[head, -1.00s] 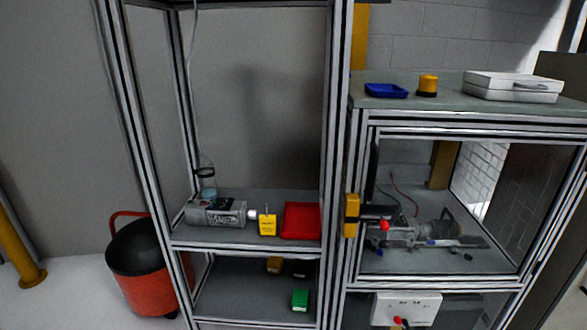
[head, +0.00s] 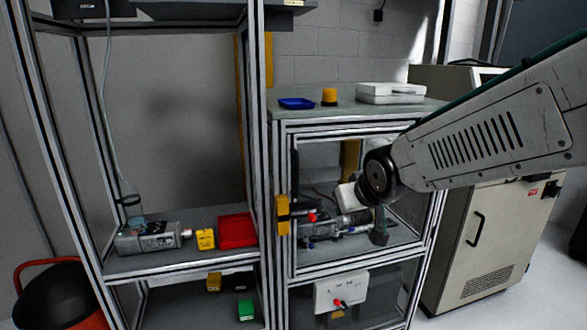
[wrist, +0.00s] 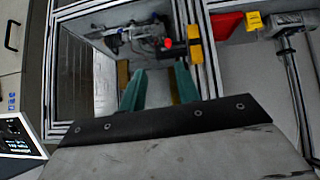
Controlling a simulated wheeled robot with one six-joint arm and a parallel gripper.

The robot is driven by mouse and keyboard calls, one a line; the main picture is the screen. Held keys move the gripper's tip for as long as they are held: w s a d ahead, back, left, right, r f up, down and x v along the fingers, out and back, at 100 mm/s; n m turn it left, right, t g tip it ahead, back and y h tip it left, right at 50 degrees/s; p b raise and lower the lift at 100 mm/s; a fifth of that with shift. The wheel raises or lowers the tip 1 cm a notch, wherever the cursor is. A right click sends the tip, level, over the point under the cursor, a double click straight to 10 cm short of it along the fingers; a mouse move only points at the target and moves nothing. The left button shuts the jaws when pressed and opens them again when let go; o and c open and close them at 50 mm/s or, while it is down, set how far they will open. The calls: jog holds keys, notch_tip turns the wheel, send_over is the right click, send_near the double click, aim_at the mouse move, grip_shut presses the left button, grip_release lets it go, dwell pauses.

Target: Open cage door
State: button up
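The cage door (head: 360,257) is a clear panel in a metal frame on the right-hand cabinet, and it looks shut. A yellow latch block (head: 283,215) with a red knob (head: 312,217) sits at its left edge. In the wrist view, which is turned over, the yellow block (wrist: 194,46) and red knob (wrist: 168,43) lie beyond my fingertips. My gripper (wrist: 159,82) has two teal fingers standing apart with nothing between them. It is in front of the door, apart from the knob. In the head view my arm hides part of the door's right side and the fingers are not clear.
Left of the cage, an open shelf holds a grey canister (head: 150,237), a yellow box (head: 205,239) and a red bin (head: 237,231). A blue tray (head: 297,103), yellow cylinder (head: 329,96) and white case (head: 391,92) stand on top. A beige cabinet (head: 490,240) stands right.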

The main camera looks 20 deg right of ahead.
jog(key=w+t, duration=0.3)
jog(key=w, duration=0.6)
jog(key=n+t+y, duration=0.2)
jog(key=t+y, duration=0.2)
jog(key=t, duration=0.2)
send_near(298, 168)
jog(key=w, duration=0.5)
jog(key=w+a, duration=0.1)
jog(key=w, duration=0.2)
jog(key=w+a, duration=0.1)
jog(key=w, duration=0.1)
jog(key=shift+w+r, duration=0.15)
jog(key=shift+w, duration=0.1)
grip_shut()
